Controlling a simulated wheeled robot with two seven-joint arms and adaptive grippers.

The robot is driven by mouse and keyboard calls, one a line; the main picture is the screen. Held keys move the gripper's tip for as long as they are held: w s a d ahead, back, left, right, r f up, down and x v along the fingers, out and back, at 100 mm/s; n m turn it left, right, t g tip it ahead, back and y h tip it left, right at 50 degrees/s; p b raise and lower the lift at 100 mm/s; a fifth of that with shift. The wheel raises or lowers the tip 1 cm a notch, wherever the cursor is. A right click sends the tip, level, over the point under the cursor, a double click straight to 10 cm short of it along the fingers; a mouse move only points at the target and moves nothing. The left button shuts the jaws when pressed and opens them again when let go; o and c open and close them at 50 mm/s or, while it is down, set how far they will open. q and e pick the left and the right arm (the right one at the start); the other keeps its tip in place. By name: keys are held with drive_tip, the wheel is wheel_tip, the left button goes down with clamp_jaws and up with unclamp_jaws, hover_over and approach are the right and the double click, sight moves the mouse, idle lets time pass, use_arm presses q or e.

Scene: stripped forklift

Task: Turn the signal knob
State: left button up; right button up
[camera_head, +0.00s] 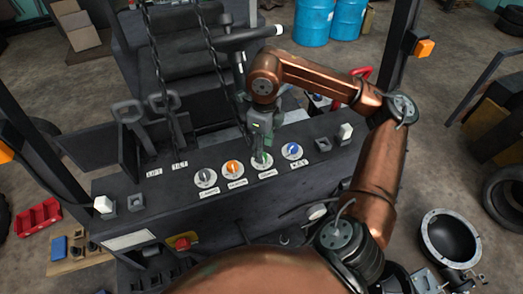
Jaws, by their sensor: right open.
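A row of round dial knobs sits on the forklift's dark dashboard (330,160): a grey knob (205,178), an orange knob (233,168), a pale knob with some green (262,161) and a blue knob (292,151). Each has a small white label below it, too small to read surely, so I cannot tell which one is the signal knob. My right gripper (261,153) points down at the pale knob and partly hides it. Its jaws are open around or just above that knob; I cannot tell whether they touch it. My left gripper is out of view.
Two upright levers (129,114) stand left of the knobs. A steering wheel (237,38) and hanging chains are behind my gripper. A white switch (345,131) is to the right, and a red button (183,244) is on the front face. Dark posts flank the dashboard.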

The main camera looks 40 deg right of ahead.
drive_tip(key=f, duration=0.1)
drive_tip(key=w+f, duration=0.1)
drive_tip(key=shift+w+f, duration=0.15)
drive_tip(key=shift+f, duration=0.2)
drive_tip(key=shift+f+p, duration=0.35)
drive_tip(key=shift+f, duration=0.1)
drive_tip(key=shift+s, duration=0.35)
drive_tip(key=shift+w, duration=0.25)
drive_tip(key=shift+c, duration=0.8)
drive_tip(key=shift+s, duration=0.15)
drive_tip(key=c, duration=0.6)
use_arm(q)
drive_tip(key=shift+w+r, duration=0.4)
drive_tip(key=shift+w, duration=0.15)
use_arm(e)
drive_tip(key=c, duration=0.4)
